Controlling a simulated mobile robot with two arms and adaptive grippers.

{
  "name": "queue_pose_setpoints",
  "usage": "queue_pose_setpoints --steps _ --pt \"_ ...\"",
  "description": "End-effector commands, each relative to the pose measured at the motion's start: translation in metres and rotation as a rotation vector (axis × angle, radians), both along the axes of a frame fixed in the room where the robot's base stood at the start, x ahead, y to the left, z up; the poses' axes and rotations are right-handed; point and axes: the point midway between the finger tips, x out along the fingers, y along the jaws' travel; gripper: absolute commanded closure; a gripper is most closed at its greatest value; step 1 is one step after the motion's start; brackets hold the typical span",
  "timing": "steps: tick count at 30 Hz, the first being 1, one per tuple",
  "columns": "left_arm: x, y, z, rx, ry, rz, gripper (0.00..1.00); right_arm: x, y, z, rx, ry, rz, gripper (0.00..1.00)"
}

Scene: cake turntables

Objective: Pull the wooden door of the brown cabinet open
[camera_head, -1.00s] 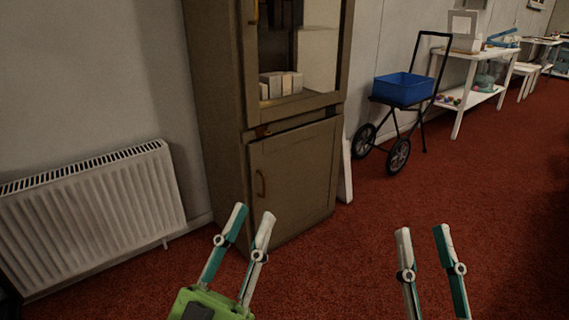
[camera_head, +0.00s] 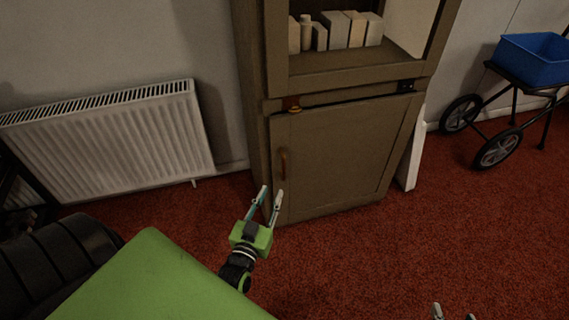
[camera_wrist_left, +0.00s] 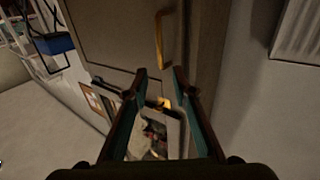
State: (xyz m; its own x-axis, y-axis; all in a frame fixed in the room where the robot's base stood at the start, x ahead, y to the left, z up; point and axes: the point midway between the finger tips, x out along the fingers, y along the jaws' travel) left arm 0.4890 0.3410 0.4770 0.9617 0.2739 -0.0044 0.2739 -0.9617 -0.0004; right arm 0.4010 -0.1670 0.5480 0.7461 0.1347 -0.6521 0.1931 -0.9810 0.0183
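The brown cabinet (camera_head: 258,150) stands against the wall, with its wooden door (camera_head: 345,155) at the bottom. The door looks closed, with a dark gap along its top edge. Its vertical handle (camera_head: 283,163) is near the left edge. My left gripper (camera_head: 270,190) is open and empty, just below the handle in the head view. The left wrist view seems upside down; the handle (camera_wrist_left: 159,40) shows beyond the open fingertips (camera_wrist_left: 160,72), apart from them. Only the fingertips of my right gripper (camera_head: 453,313) show at the bottom edge, spread apart.
A white radiator (camera_head: 110,145) is on the wall left of the cabinet. An upper glazed section holds several pale blocks (camera_head: 340,30). A white board (camera_head: 412,150) leans at the right side, with a cart and blue bin (camera_head: 535,60) beyond. Red carpet in front is clear.

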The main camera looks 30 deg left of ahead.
Motion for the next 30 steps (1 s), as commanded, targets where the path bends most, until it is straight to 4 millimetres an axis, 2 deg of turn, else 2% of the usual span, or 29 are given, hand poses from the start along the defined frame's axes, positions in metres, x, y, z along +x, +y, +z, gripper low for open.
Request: queue_pose_setpoints --steps 5,15,24,30 --pt "0.026 0.007 -0.001 0.002 -0.005 -0.001 0.75 0.022 0.009 0.019 0.03 -0.129 0.009 0.6" --pt "0.078 0.022 0.0 0.002 -0.006 -0.001 0.75 0.059 0.027 0.082 0.106 -0.452 0.031 0.6" --pt "0.113 0.031 0.0 0.002 -0.003 -0.003 0.75 0.07 0.037 0.139 0.171 -0.708 0.046 0.6" --pt "0.124 0.034 0.001 0.002 -0.003 -0.002 0.75 0.07 0.04 0.158 0.192 -0.793 0.05 0.6"
